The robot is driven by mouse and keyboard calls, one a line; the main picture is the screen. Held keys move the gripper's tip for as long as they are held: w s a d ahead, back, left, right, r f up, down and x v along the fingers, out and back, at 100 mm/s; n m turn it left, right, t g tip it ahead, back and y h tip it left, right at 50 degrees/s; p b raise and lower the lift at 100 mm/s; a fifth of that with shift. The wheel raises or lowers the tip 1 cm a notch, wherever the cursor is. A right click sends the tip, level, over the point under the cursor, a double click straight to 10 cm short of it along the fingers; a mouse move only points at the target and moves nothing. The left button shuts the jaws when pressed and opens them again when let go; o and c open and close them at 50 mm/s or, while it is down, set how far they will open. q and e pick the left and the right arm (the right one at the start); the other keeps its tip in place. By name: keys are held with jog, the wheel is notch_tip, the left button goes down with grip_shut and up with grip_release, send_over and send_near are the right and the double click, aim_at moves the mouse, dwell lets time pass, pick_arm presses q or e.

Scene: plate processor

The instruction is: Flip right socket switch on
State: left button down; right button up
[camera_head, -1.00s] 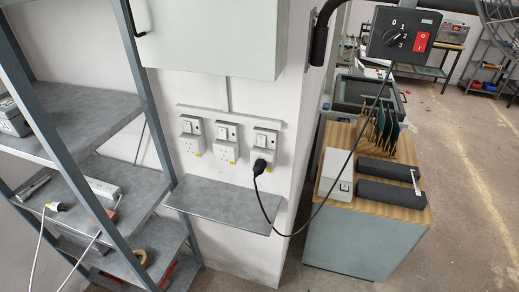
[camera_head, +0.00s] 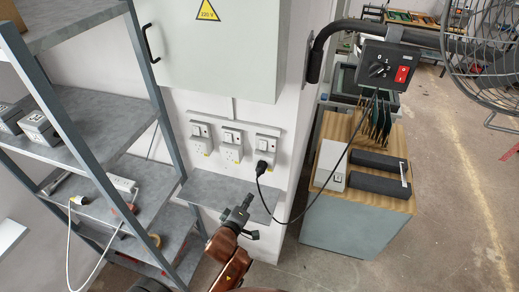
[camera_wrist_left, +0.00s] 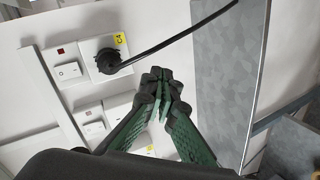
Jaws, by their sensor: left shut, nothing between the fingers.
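The right socket (camera_head: 267,155) is the rightmost of three white wall sockets in the head view, with a black plug (camera_head: 261,167) in it. Its rocker switch (camera_head: 263,145) is above the plug. In the left wrist view the scene is turned sideways; this switch (camera_wrist_left: 67,71) is beside a small red indicator and the plug (camera_wrist_left: 108,61). I cannot tell its position. My left gripper (camera_head: 247,199) is shut and empty, in front of the shelf below the sockets. In the left wrist view its fingertips (camera_wrist_left: 161,75) appear near the plug and cable, apart from the switch. My right gripper is not in view.
A grey metal shelf (camera_head: 205,187) juts from the wall under the sockets. The plug's black cable hangs over it and loops right to a control box (camera_head: 387,66). A shelving rack (camera_head: 160,110) stands left; a wooden-topped cabinet (camera_head: 345,233) stands right. A wall cabinet (camera_head: 215,60) hangs above.

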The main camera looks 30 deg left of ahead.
aim_at(263, 149)
pick_arm(q)
notch_tip(263, 149, up, 13)
jog(key=n+t+y, duration=0.1)
jog(key=n+t, duration=0.2)
jog(key=n, duration=0.2)
jog(key=shift+p, duration=0.35)
jog(key=shift+d, duration=0.1)
jog(key=p+x, duration=0.4)
jog(key=x, duration=0.9)
jog(key=shift+w+f+p, duration=0.15)
jog(key=shift+w+p, duration=0.15)
jog(key=shift+w, duration=0.2)
